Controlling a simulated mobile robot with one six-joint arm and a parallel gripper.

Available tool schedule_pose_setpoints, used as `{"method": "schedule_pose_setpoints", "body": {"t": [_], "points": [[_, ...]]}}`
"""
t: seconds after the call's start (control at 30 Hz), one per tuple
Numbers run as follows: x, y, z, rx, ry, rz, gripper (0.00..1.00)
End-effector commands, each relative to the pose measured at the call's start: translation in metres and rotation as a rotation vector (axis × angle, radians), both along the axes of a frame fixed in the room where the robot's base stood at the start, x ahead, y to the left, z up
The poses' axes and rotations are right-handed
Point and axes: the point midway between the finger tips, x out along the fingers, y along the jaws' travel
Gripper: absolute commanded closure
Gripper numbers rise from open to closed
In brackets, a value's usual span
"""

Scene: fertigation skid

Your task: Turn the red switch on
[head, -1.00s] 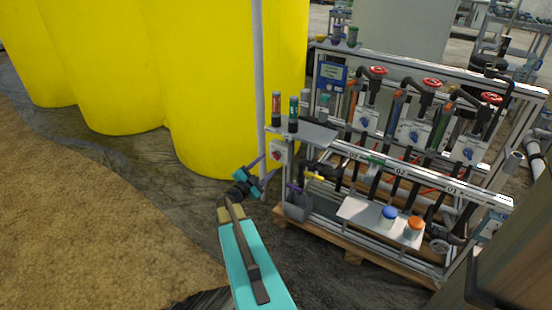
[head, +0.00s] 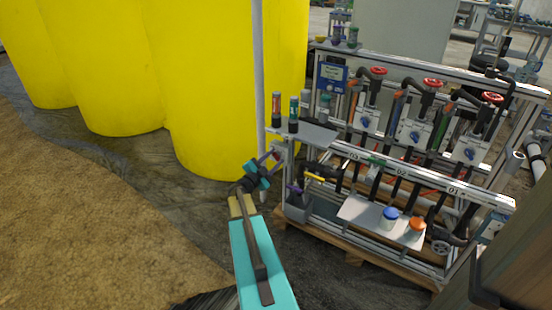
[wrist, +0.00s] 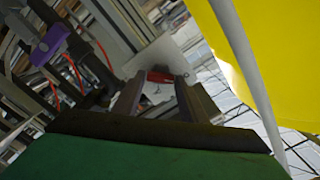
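The red switch sits on a pale box at the left end of the skid. In the head view my gripper (head: 272,158) is right in front of that box and hides most of the switch. In the wrist view the red switch (wrist: 159,76) shows at the far end of the gap between my two dark fingers, with the pale box face (wrist: 162,57) behind it. The fingers are apart, one on each side of the red part. I cannot tell whether they touch it. Which way the switch is turned is not clear.
A grey upright pole (head: 260,70) stands close to the left of the box, before big yellow tanks (head: 220,90). A yellow-handled valve (head: 314,177) is to the right. The floor at left is free.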

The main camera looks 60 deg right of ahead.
Motion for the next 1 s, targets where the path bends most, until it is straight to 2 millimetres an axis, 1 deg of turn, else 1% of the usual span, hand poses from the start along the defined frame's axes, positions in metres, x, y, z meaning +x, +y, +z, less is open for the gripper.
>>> {"method": "schedule_pose_setpoints", "body": {"t": [0.03,0.13,0.17,0.2,0.23,0.33,0.5,0.67,0.87,1.0], "points": [[0.0,0.0,0.0,0.0,0.0,0.0,0.7],[0.0,0.0,0.0,0.0,0.0,0.0,0.87],[0.0,0.0,0.0,0.0,0.0,0.0,0.9],[0.0,-0.018,-0.001,-0.001,0.0,-0.004,0.9],[0.0,-0.012,0.0,-0.001,-0.001,-0.002,0.9],[0.0,-0.004,0.0,-0.001,-0.006,-0.001,0.9],[-0.001,0.001,-0.001,0.0,-0.034,-0.001,0.9],[-0.001,0.003,-0.003,0.001,-0.097,0.0,0.9],[-0.001,0.003,-0.005,0.001,-0.229,-0.001,0.9],[-0.002,0.002,-0.006,-0.001,-0.348,0.0,0.9]]}}
